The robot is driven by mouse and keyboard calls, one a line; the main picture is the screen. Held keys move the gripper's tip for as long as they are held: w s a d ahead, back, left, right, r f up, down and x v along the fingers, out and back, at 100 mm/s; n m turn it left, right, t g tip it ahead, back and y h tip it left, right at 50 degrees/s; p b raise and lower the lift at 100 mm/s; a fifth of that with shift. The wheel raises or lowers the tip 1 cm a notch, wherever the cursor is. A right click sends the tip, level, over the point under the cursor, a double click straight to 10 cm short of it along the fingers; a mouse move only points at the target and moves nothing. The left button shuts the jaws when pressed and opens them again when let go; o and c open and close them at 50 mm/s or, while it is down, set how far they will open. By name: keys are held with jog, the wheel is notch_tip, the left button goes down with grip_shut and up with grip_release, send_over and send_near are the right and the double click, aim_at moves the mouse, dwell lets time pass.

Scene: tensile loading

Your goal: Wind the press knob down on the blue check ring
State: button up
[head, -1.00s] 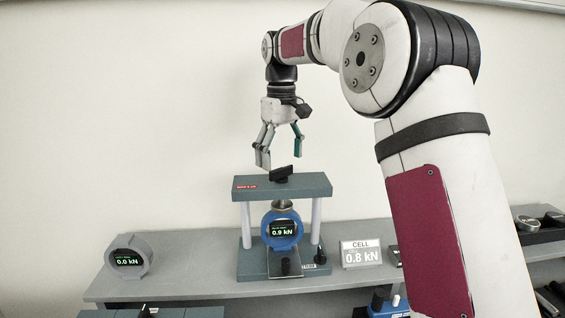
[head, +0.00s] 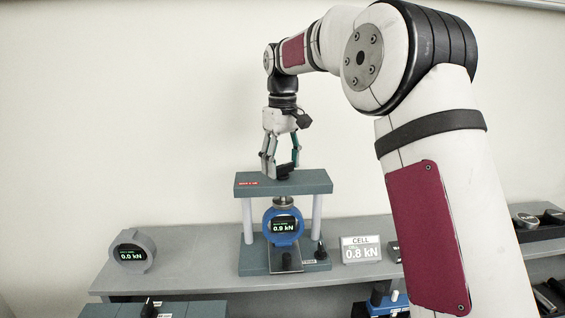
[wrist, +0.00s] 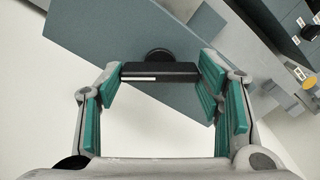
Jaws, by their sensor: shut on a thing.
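The press knob (head: 284,172) is a black bar on top of the press's grey crosshead (head: 250,186). My gripper (head: 283,170) is lowered over it and shut on it, with a finger at each side. In the wrist view, the black knob bar (wrist: 160,70) with a white line spans between the teal-padded fingers (wrist: 160,80). The blue check ring (head: 270,224) stands upright inside the press, under the metal ram (head: 280,203). Its screen reads 0.9 kN.
A CELL display (head: 362,250) to the right reads 0.8 kN. A grey ring gauge (head: 133,265) on the shelf at the left reads 0.0 kN. The press has two pale posts (head: 247,220). Clear shelf lies between the grey gauge and the press.

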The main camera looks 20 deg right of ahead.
jog(key=m+b, duration=0.1)
jog(key=m, duration=0.4)
jog(key=shift+m+b, duration=0.35)
jog(key=shift+m, duration=0.05)
jog(key=m, duration=0.4)
jog(key=shift+m, duration=0.4)
jog(key=o, duration=1.2)
jog(key=shift+c, duration=0.2)
jog(key=shift+r, duration=0.15)
notch_tip(320, 180, up, 12)
